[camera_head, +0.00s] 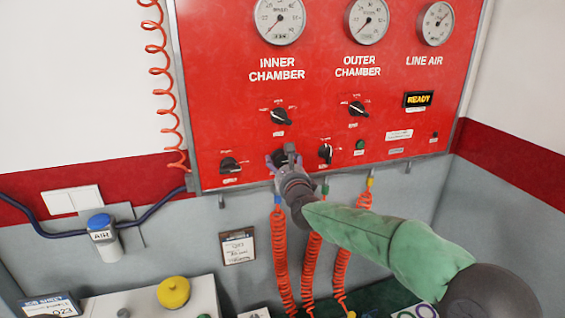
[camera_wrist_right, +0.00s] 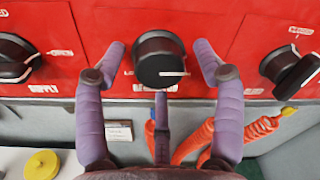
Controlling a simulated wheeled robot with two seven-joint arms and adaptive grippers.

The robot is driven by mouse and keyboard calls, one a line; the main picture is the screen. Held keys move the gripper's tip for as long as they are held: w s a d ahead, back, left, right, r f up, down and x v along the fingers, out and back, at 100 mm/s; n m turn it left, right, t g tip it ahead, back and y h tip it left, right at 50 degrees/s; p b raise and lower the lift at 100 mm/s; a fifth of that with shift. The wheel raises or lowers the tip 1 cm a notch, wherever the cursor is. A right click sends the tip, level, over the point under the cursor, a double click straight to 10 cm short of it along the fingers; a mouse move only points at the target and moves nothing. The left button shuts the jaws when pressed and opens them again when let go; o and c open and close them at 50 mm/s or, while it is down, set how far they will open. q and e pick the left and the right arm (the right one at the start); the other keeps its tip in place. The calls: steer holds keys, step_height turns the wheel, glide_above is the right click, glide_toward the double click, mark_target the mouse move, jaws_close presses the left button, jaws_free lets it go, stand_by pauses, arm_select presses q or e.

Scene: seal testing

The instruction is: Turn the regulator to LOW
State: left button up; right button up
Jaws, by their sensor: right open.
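The regulator is a round black knob (camera_wrist_right: 158,55) low on the red panel. In the right wrist view its white pointer line points right, and a partly hidden label starting with "LO" is at its left. The label below the knob is partly hidden by a finger. My right gripper (camera_wrist_right: 161,72) is open, with purple fingers on the left, right and below the knob, apart from it at the sides. In the head view my right gripper (camera_head: 284,165) is in front of the knob and covers most of it. My left gripper is not in view.
The SUPPLY knob (camera_wrist_right: 14,57) is left of the regulator, and another black knob (camera_wrist_right: 292,68) is to the right. The red panel (camera_head: 330,100) carries gauges and a READY display (camera_head: 419,99). Coiled orange hoses (camera_head: 281,255) hang below. A yellow button (camera_head: 173,292) is at lower left.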

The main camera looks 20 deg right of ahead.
steer(key=c, duration=1.1)
steer(key=shift+c, duration=0.2)
steer(key=shift+f, duration=0.1)
